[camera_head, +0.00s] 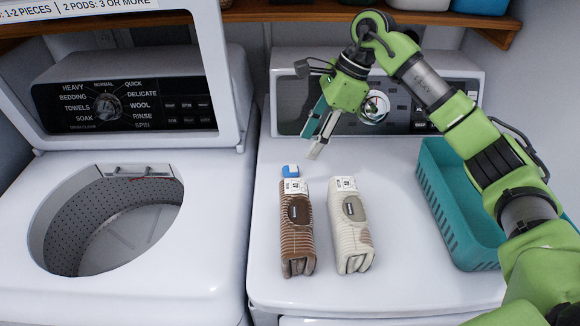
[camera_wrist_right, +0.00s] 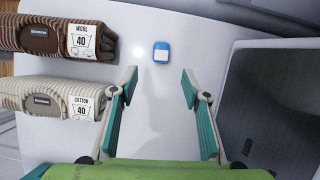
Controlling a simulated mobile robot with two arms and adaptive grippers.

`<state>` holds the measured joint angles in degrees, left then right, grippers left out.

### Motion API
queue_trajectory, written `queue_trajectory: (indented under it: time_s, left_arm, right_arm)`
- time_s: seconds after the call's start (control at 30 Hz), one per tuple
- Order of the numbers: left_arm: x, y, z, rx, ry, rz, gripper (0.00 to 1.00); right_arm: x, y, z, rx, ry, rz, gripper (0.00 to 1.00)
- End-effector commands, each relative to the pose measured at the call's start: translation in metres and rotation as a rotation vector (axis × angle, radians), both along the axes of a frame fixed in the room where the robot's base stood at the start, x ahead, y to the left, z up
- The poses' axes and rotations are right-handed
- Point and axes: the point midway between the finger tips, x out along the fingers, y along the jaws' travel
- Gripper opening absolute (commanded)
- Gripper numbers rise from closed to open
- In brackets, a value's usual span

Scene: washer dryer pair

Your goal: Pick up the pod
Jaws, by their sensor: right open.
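The pod (camera_head: 290,171) is a small blue and white block lying on the white dryer top, just behind the brown folded garment. In the right wrist view the pod (camera_wrist_right: 161,52) lies beyond the fingertips, roughly centred between them and not touched. My right gripper (camera_head: 312,140) is above the dryer top, up and to the right of the pod in the head view. In the wrist view its two teal-padded fingers (camera_wrist_right: 158,82) are spread apart with nothing between them. My left gripper is not in view.
A brown garment (camera_head: 297,235) labelled wool and a cream garment (camera_head: 350,230) labelled cotton lie side by side on the dryer top (camera_head: 400,285). A teal basket (camera_head: 440,205) stands at the right. The washer (camera_head: 215,260) has its lid open at left. The dryer's control panel (camera_head: 290,105) rises behind.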

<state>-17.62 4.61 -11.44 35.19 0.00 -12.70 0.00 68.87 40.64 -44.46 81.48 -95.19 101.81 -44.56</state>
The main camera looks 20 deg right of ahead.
Motion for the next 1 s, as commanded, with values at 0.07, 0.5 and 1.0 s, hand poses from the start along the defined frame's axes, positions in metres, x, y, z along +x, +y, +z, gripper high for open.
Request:
queue_trajectory:
  time_s: [0.07, 0.5, 1.0]
  left_arm:
    - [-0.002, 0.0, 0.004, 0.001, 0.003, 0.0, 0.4]
    - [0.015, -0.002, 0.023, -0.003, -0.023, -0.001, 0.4]
    - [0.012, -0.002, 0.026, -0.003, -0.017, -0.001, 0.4]
  right_arm:
    - [0.0, 0.006, -0.013, 0.001, 0.003, 0.002, 0.43]
    - [0.004, 0.029, -0.051, 0.001, 0.003, 0.002, 0.43]
    - [0.007, 0.038, -0.077, 0.0, -0.001, 0.0, 0.33]
